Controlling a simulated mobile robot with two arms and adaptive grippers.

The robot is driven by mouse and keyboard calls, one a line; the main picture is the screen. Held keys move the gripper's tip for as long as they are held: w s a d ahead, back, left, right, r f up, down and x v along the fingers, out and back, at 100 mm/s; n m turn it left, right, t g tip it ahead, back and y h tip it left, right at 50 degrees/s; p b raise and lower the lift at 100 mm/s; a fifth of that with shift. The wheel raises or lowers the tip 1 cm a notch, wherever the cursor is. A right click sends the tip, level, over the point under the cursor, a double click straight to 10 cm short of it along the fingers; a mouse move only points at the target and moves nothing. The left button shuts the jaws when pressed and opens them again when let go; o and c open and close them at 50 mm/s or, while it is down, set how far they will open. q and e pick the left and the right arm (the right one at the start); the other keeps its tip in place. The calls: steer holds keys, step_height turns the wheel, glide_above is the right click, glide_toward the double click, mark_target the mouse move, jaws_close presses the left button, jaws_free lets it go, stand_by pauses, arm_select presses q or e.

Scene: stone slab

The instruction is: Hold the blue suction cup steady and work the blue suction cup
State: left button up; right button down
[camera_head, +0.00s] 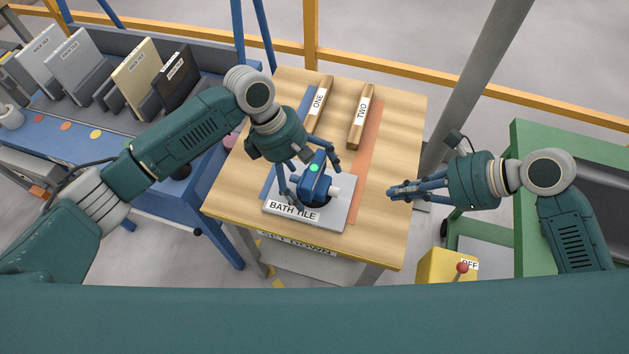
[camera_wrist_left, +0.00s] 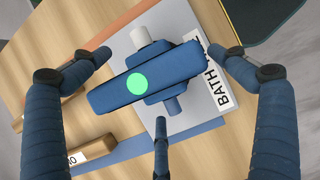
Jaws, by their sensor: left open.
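The blue suction cup (camera_head: 318,186), with a green dot on top and a white knob at one end, sits on the light grey slab labelled BATH TILE (camera_head: 342,212). In the left wrist view the cup (camera_wrist_left: 185,63) lies between my spread fingers. My left gripper (camera_head: 312,178) is open above and around it; gaps show between the fingertips and the cup's body. The cup's underside is hidden. My right gripper (camera_head: 402,191) is off to the right of the slab, apart from the cup; its fingers are seen edge-on, so their opening is unclear.
Wooden bars labelled ONE (camera_head: 319,104) and TWO (camera_head: 361,118) lie at the back of the wooden table (camera_head: 400,130). A blue rack with labelled tiles (camera_head: 75,55) stands left. A yellow box with a red-knobbed lever (camera_head: 462,267) and a green bench (camera_head: 530,145) are right.

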arm_select(q)
steer(key=v, duration=1)
steer(key=shift+a, duration=0.15)
